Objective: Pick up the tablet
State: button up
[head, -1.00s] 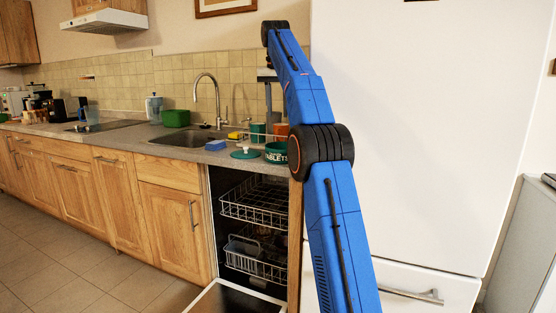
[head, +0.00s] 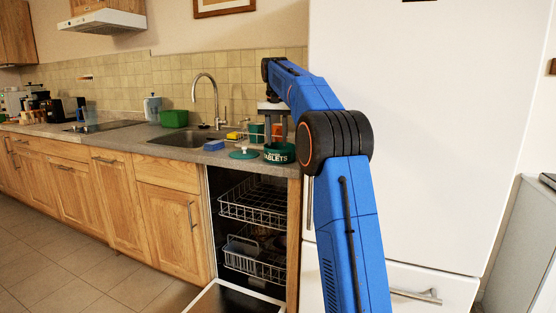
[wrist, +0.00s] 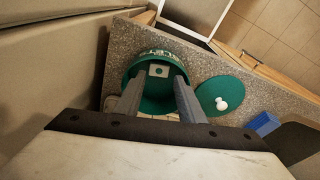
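A pale, square tablet (wrist: 158,70) with a darker mark lies inside the round green tub (wrist: 142,55) in the wrist view. The tub, lettered "TABLETS", also shows in the head view (head: 280,154) at the right end of the counter. The tablet is hidden in the head view. My gripper (wrist: 158,82) is open, its two grey fingers apart and pointing down into the tub's mouth, with the tablet showing between their tips. I cannot tell how far above the tablet they are. In the head view my gripper (head: 276,136) is right over the tub.
A green lid (wrist: 216,96) with a white knob lies beside the tub. A blue sponge (head: 214,145) lies near the sink (head: 185,137). Cups and a rack stand behind the tub. The white fridge (head: 430,130) rises close on the right. The dishwasher (head: 255,205) below is open.

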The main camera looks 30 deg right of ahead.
aim_at(278, 151)
jog(key=shift+w+d+f, duration=0.15)
jog(key=shift+f, duration=0.8)
jog(key=shift+w+d+f, duration=0.1)
jog(key=shift+f, duration=0.85)
jog(key=shift+w+d+f, duration=0.15)
jog(key=shift+f, duration=0.8)
jog(key=c, duration=0.7)
